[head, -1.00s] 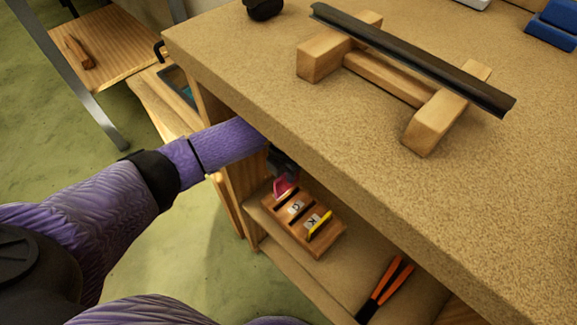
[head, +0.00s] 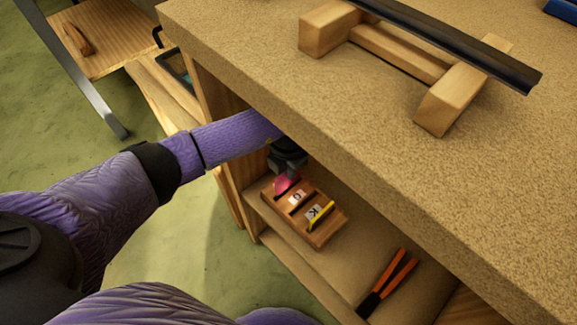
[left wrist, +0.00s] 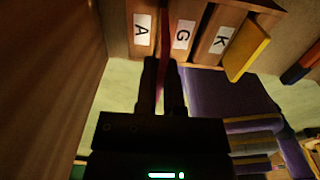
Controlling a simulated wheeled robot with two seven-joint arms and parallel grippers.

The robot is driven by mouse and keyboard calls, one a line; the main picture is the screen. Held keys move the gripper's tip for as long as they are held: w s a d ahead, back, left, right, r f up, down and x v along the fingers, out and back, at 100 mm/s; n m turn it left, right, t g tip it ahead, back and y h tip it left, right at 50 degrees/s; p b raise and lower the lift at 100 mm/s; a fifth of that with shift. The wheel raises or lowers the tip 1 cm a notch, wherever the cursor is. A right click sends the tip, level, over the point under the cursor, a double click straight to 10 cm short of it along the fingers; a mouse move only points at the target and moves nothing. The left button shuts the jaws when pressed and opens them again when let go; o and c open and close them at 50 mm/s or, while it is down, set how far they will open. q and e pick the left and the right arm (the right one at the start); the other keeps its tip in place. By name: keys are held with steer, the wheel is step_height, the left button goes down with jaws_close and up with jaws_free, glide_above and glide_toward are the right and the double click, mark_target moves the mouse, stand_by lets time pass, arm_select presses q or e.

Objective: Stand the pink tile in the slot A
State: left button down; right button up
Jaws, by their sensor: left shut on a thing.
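The pink tile (head: 284,183) is held in my left gripper (head: 289,163), which is shut on it inside the shelf space under the worktop. In the left wrist view, the tile (left wrist: 165,28) shows edge-on as a thin dark pink strip beyond the fingers (left wrist: 161,88). It lines up with the gap between labels A (left wrist: 142,32) and G (left wrist: 183,35) on the wooden slotted rack (head: 322,240). I cannot tell how deep its lower edge sits in slot A. Label A is hidden in the head view. My right gripper is out of view.
A yellow tile (head: 321,215) stands in the rack beside label K. Orange-handled pliers (head: 388,281) lie on the shelf to the right. The worktop edge overhangs the shelf. A wooden stand (head: 397,75) with a dark metal bar is on top.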

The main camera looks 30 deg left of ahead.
mark_target(289, 185)
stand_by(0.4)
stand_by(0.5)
arm_select(q)
steer(key=shift+f+b, duration=0.35)
steer(key=shift+f, duration=0.45)
steer(key=shift+f, duration=0.4)
steer(key=shift+f+b, duration=0.1)
steer(key=shift+b, duration=0.2)
steer(key=shift+f, duration=0.35)
steer(key=shift+f+b, duration=0.3)
steer(key=shift+b, duration=0.1)
